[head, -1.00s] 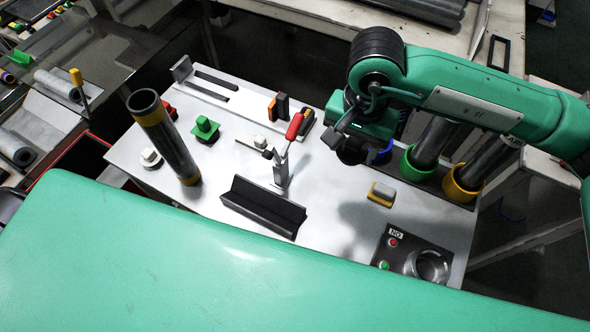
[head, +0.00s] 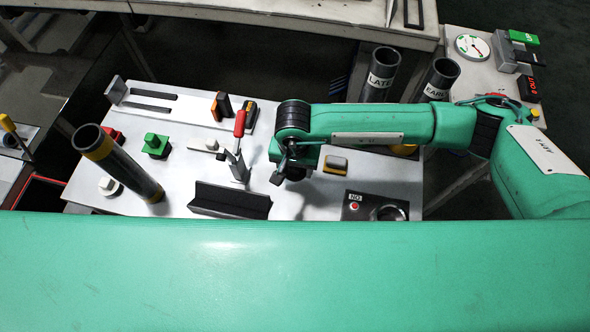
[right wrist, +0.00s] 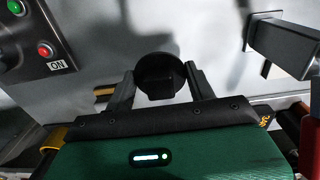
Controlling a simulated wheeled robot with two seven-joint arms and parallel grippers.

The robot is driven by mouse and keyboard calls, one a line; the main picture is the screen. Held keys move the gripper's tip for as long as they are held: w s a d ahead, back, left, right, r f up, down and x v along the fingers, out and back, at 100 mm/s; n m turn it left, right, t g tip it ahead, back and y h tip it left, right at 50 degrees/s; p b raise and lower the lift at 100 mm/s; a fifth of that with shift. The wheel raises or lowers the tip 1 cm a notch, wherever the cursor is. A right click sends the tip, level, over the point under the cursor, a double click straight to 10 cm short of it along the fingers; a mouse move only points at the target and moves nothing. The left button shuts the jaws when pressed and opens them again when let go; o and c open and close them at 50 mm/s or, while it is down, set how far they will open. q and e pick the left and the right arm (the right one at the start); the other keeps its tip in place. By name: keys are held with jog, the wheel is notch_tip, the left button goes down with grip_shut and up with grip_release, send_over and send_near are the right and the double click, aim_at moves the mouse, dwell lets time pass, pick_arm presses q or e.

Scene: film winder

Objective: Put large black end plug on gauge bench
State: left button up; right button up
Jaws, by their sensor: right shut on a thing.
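The large black end plug (right wrist: 160,68) is a round dark disc with a block-like knob. In the right wrist view it sits between the fingers of my right gripper (right wrist: 160,90), which is shut on it. In the head view my right gripper (head: 284,166) hangs over the white worktop, just right of the red-handled clamp. The plug is mostly hidden there, as a dark shape under the gripper. A pale bench (head: 482,78) with a round dial gauge (head: 472,46) stands at the upper right, well away from the gripper. My left gripper is not in view.
The white worktop (head: 185,185) holds the red-handled clamp (head: 239,145), a black trough (head: 230,200), a leaning dark tube (head: 115,160) and a yellow-grey block (head: 336,164). Dark tubes labelled LATE (head: 380,75) and EARLY (head: 438,80) stand behind my right arm, before the gauge bench.

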aim_at(295, 175)
notch_tip(295, 175, down, 4)
jog(key=shift+r+p, duration=0.25)
jog(key=shift+p, duration=0.25)
jog(key=shift+f, duration=0.1)
jog(key=shift+f, duration=0.1)
jog(key=shift+f+b, duration=0.1)
jog(key=shift+b, duration=0.2)
jog(key=o, duration=1.1)
